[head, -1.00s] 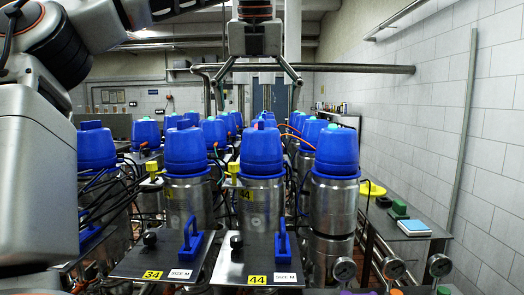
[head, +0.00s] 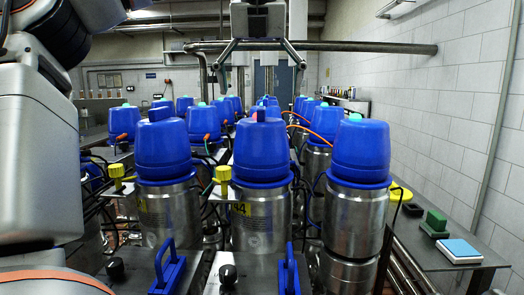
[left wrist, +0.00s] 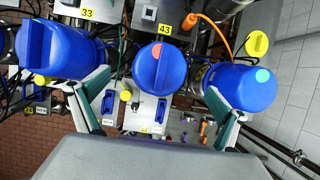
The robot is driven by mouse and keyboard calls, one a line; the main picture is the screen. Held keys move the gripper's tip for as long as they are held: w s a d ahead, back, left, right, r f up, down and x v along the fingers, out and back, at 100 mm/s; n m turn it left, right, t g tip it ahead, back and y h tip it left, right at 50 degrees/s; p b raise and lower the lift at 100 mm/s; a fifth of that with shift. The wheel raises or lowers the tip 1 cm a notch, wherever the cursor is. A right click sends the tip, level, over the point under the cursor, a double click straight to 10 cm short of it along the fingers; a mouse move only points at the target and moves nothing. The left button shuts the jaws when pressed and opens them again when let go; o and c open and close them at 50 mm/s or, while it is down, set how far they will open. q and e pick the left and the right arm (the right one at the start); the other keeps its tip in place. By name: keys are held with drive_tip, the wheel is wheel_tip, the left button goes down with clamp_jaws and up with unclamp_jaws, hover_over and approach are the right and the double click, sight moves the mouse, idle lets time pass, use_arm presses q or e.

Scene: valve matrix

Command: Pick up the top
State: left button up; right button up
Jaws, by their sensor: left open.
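Several blue tops sit on silver metal cylinders. The front middle top (head: 262,152) has a raised ridge and a reddish spot; it also shows in the left wrist view (left wrist: 160,75). The front left top (head: 163,152) and the front right top (head: 360,152), with a teal spot, stand on either side. My left gripper (head: 260,66) is open and empty, seen high in the head view above the tops. In the left wrist view its spread fingers (left wrist: 158,100) lie on either side of the middle top, with no contact visible. My right gripper is not in view.
Blue handles (head: 167,268) and black knobs stand on metal plates in front. Yellow valves (head: 222,180) and cables fill the gaps. A side bench (head: 410,245) at right holds a green block (head: 435,222) and a blue-white box (head: 460,250). A white tiled wall stands at right.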

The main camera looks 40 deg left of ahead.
sight(262, 108)
use_arm(q)
drive_tip(key=shift+x, duration=3.6)
drive_tip(key=shift+d, duration=0.15)
drive_tip(key=c, duration=2.1)
